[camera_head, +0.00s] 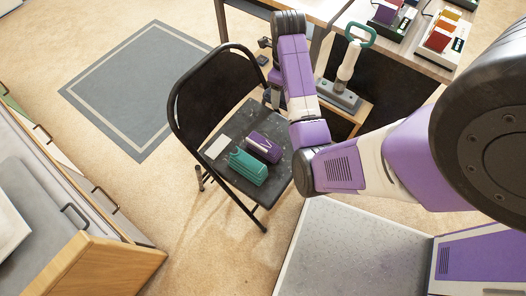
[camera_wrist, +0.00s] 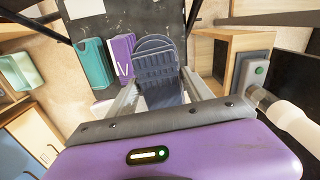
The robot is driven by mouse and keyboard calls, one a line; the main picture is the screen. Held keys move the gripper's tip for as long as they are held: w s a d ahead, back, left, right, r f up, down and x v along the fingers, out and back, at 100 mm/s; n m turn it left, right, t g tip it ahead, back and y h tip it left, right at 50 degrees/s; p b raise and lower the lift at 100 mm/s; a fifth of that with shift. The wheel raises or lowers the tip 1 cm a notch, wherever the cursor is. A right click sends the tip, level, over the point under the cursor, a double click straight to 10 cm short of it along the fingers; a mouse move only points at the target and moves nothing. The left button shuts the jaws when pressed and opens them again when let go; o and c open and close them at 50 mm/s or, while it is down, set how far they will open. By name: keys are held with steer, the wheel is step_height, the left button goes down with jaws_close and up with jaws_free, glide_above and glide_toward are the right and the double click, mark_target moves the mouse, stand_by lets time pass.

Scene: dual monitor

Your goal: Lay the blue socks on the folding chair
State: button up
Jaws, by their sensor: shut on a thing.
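The black folding chair (camera_head: 222,108) stands open in the middle of the head view. Its seat also shows at the top of the wrist view (camera_wrist: 112,22). In the wrist view my gripper (camera_wrist: 162,84) is shut on the blue socks (camera_wrist: 157,62), a dark grey-blue ribbed bundle. The socks extend past the fingers, over or beside the seat's edge. I cannot tell how high they are. In the head view my arm hides most of the gripper and the socks.
A teal item (camera_head: 247,167), a purple item (camera_head: 264,147) and a white card (camera_head: 217,148) lie on the seat. A desk (camera_head: 422,52) stands behind my arm. A drawer cabinet (camera_head: 85,180) is at left. A grey rug (camera_head: 140,90) lies on open floor.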

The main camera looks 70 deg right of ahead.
mark_target(280, 131)
steer(key=shift+s+d+f+m, duration=0.3)
steer(key=shift+s+m, duration=0.1)
step_height(280, 131, down, 20)
steer(key=b, duration=0.5)
steer(key=shift+s+d+r, duration=0.1)
steer(key=o, duration=1.5)
step_height(280, 131, up, 12)
steer(key=p, duration=0.3)
